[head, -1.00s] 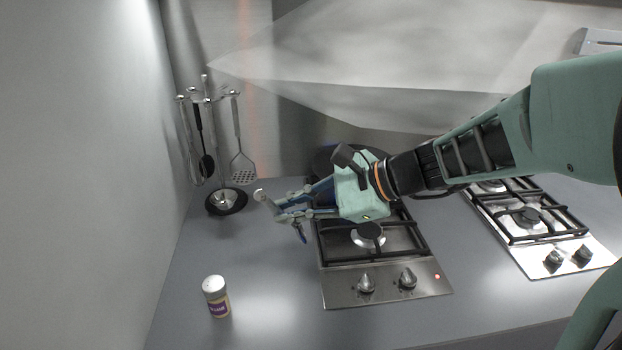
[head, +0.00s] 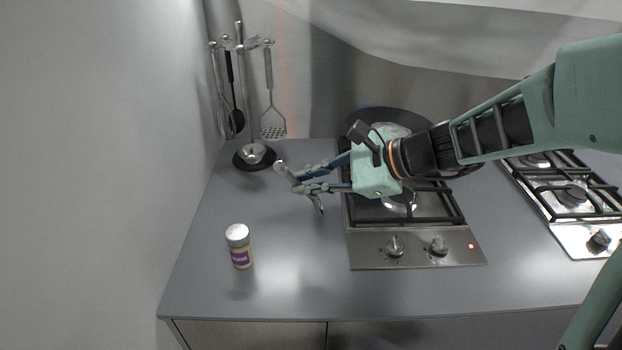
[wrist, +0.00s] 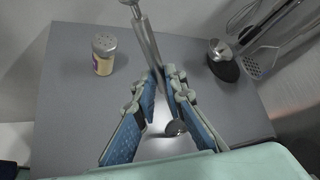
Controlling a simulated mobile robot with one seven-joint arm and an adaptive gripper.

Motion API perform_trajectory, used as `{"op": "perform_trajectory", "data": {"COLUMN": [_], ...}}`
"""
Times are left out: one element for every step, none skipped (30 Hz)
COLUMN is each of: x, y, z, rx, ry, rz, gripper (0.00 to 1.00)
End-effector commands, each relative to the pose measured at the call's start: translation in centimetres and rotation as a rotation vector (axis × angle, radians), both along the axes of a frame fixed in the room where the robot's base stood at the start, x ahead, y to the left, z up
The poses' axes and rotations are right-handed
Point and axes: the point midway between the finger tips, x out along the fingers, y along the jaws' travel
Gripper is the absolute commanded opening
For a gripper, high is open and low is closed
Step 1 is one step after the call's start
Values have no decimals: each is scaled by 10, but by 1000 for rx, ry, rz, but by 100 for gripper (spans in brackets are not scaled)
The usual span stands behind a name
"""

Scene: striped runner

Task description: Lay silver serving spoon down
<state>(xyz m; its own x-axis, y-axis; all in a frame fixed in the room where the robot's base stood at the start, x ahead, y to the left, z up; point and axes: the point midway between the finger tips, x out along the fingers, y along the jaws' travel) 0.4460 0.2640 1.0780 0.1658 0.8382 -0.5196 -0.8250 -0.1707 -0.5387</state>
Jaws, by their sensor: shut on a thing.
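My gripper (head: 297,182) is shut on the silver serving spoon (head: 318,204) and holds it above the grey counter (head: 290,235), left of the near hob. In the wrist view the spoon's handle (wrist: 146,38) runs between the fingertips (wrist: 162,78), tilted. Its rounded end (wrist: 175,128) shows below, between the fingers. The fingers hide part of the handle. I cannot tell exactly how high the spoon is above the counter.
A white-capped jar with a purple label (head: 239,247) stands on the counter, front left. A utensil stand (head: 253,155) with hanging tools is at the back left. A gas hob (head: 415,250) lies to the right, with a dark pan (head: 405,118) behind. Counter between jar and hob is clear.

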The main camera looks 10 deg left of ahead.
Motion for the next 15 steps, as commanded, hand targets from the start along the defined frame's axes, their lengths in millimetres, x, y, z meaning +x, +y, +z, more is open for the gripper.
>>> {"op": "perform_trajectory", "data": {"x": [0, 0, 0, 0, 0, 0, 0, 0, 0, 0, 0, 0, 0, 0, 0], "y": [0, 0, 0, 0, 0, 0, 0, 0, 0, 0, 0, 0, 0, 0, 0], "z": [0, -2, -3, -4, -3, -3, -3, -3, -3, -3, -3, -3, -3, -3, -3], "rx": [0, 0, 0, 0, 0, 0, 0, 0, 0, 0, 0, 0, 0, 0, 0], "ry": [0, 0, 0, 0, 0, 0, 0, 0, 0, 0, 0, 0, 0, 0, 0], "rz": [0, 0, 0, 0, 0, 0, 0, 0, 0, 0, 0, 0, 0, 0, 0], "gripper": [0, 0, 0, 0, 13, 17, 21, 24, 28, 28, 28, 28, 28, 28, 28]}}
